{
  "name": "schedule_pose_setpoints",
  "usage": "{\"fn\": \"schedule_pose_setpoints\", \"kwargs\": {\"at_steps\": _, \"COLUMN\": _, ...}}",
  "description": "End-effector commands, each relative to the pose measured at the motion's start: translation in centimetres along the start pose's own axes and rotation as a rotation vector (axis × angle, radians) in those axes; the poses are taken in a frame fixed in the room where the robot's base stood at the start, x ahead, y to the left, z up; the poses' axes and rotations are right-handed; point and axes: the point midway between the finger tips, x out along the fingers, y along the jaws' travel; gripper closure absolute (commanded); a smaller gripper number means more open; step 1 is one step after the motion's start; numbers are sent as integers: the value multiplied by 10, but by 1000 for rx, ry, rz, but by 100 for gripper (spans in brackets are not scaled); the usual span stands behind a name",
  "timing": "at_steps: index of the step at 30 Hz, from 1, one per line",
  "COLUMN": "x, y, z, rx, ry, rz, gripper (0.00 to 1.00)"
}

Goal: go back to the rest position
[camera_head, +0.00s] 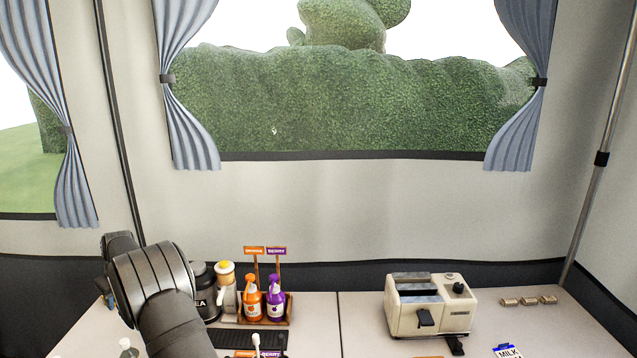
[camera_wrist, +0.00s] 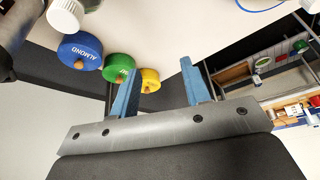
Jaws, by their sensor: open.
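My gripper (camera_wrist: 160,67) shows in the wrist view with its two blue fingers apart and nothing between them. In the head view my dark arm rises at the lower left, and the fingers cannot be made out there. In the wrist view a blue round item marked ALMOND (camera_wrist: 79,50), a green one (camera_wrist: 118,66) and a yellow one (camera_wrist: 149,79) lie beyond the left finger. The left finger overlaps the green and yellow ones in the picture; I cannot tell how far apart they are.
In the head view, an orange bottle (camera_head: 252,299) and a purple bottle (camera_head: 275,299) stand in a rack right of my arm. The counter (camera_head: 362,335) between is clear.

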Motion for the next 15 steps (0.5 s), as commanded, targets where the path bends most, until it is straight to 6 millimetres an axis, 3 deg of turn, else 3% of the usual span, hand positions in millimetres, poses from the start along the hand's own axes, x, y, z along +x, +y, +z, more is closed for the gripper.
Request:
{"fn": "schedule_pose_setpoints", "kwargs": {"at_steps": 9, "x": 47, "y": -39, "z": -24, "rx": -2, "ry": -1, "rz": -1, "gripper": 57}}
{"fn": "schedule_pose_setpoints", "kwargs": {"at_steps": 15, "x": 84, "y": -38, "z": -7, "rx": 1, "ry": -4, "rz": -2, "gripper": 57}}
